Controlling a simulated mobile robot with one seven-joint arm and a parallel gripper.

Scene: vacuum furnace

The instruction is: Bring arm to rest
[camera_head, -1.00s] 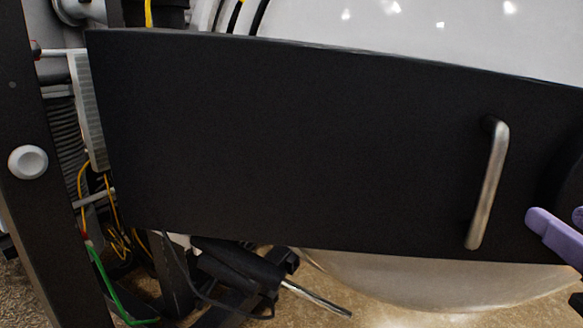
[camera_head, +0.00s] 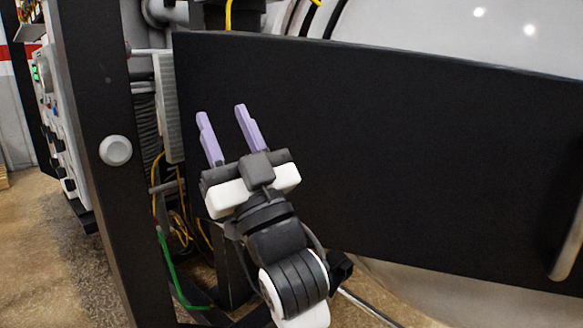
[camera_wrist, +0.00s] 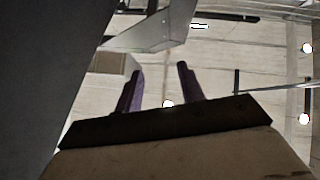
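My gripper (camera_head: 222,114) stands in front of the left part of a large black panel (camera_head: 400,150) in the head view. Its two purple fingers point up and are spread apart, with nothing between them. In the wrist view my gripper (camera_wrist: 158,80) also shows open and empty, with the ceiling behind it. My white and dark grey wrist is below the fingers, near the bottom middle of the head view.
A metal handle (camera_head: 571,240) is on the panel's right side. A dark upright post (camera_head: 95,180) with a white knob (camera_head: 116,151) stands left of my gripper. Yellow wires and a green cable (camera_head: 172,272) hang behind the post. A white rounded vessel (camera_head: 460,30) is behind the panel. Open floor (camera_head: 45,250) shows at left.

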